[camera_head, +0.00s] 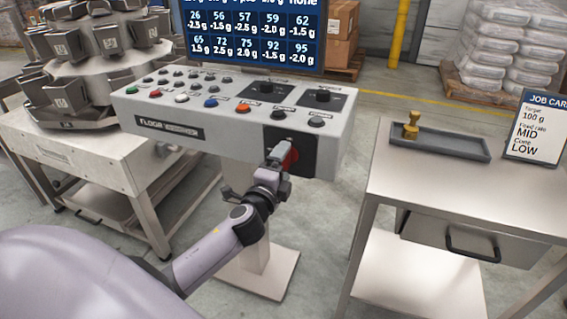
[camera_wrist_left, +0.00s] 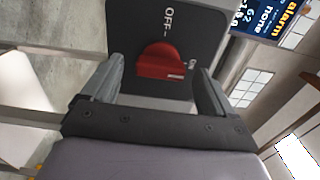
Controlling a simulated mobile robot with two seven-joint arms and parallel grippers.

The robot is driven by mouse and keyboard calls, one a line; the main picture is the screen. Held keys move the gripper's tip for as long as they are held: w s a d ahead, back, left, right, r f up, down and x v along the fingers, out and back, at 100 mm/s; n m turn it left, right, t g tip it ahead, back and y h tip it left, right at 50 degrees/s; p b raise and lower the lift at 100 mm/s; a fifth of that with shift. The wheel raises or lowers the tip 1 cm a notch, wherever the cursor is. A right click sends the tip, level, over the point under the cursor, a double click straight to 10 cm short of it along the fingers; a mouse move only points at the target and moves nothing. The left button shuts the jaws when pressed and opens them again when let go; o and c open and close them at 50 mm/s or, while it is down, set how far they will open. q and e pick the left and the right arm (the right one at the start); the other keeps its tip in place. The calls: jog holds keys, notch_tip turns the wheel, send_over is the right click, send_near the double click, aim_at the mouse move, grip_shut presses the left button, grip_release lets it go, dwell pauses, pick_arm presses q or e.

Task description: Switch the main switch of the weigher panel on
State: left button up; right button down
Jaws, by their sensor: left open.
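The weigher panel (camera_head: 215,125) is a grey console on a post. Its main switch (camera_head: 291,157) is a red rotary knob on a black plate on the console's front face, right end. In the left wrist view the red knob (camera_wrist_left: 160,62) sits between the "OFF" and "ON" labels on the black plate. A pale mark shows on the knob's lower right part, on the side of the "ON" label. My left gripper (camera_head: 279,156) is at the knob and partly covers it. In the wrist view its two fingers (camera_wrist_left: 160,85) stand apart, one to each side of the knob, with visible gaps.
Several coloured buttons and two black dials (camera_head: 264,89) are on the console top, below a screen (camera_head: 255,30). A steel table (camera_head: 440,180) with a grey tray (camera_head: 440,143), a brass weight (camera_head: 411,126) and a job card (camera_head: 540,128) stands right. A weigher machine (camera_head: 85,50) stands left.

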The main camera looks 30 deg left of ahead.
pick_arm(q)
jog(key=v, duration=0.6)
jog(key=shift+d, duration=0.1)
dwell(0.4)
